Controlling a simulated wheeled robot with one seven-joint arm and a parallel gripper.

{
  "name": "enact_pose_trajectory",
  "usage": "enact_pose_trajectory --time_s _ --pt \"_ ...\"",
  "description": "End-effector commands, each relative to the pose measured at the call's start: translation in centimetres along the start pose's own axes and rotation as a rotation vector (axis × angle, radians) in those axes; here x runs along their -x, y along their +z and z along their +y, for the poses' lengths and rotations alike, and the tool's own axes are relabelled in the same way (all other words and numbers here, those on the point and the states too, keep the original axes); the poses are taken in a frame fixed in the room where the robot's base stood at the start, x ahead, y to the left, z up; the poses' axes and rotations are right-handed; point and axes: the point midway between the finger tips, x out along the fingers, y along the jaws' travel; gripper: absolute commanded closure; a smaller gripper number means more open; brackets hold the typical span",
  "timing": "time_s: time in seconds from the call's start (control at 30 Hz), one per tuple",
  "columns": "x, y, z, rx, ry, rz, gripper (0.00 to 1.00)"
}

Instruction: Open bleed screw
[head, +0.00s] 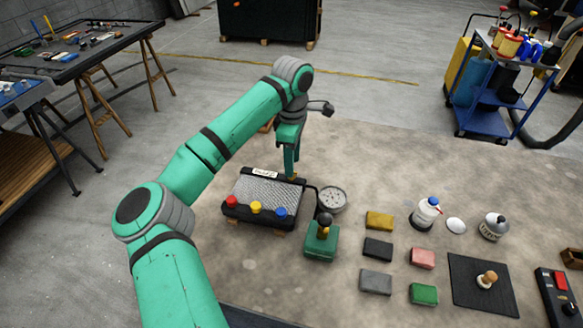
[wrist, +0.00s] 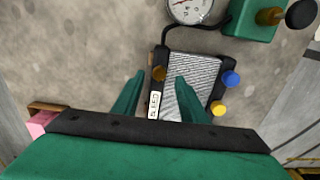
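The radiator (head: 262,193) is a ribbed grey core in a black frame, lying on the mat with red, yellow and blue caps along its near side. A small brass fitting, apparently the bleed screw (wrist: 159,73), sits at one corner of the radiator beside a white label (wrist: 154,104). My gripper (wrist: 160,76) is open, and its two green fingertips show on either side of the screw in the wrist view. In the head view my gripper (head: 291,174) points down at the radiator's far right corner. I cannot tell whether the fingers touch the screw.
A round gauge (head: 332,199) and a green hand pump (head: 321,240) with a black knob stand close to the radiator's right. Bare mat lies beyond the gauge.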

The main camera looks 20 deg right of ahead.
Motion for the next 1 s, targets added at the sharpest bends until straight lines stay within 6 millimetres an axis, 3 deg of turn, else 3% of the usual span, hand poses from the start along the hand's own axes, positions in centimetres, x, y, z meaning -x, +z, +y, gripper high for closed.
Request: enact_pose_trajectory --time_s 0.23,0.6,0.63,0.8,1.0 --pt "-2.9 -0.1 -0.1 0.004 -0.001 -0.001 0.61" --pt "-3.4 -0.2 -0.1 0.003 0.000 0.000 0.61" --pt "-3.4 -0.2 -0.1 0.003 0.000 0.000 0.63" --pt "-3.4 -0.1 -0.1 0.003 0.000 0.000 1.00" --pt "-3.4 -0.2 0.0 0.009 0.000 0.000 1.00"
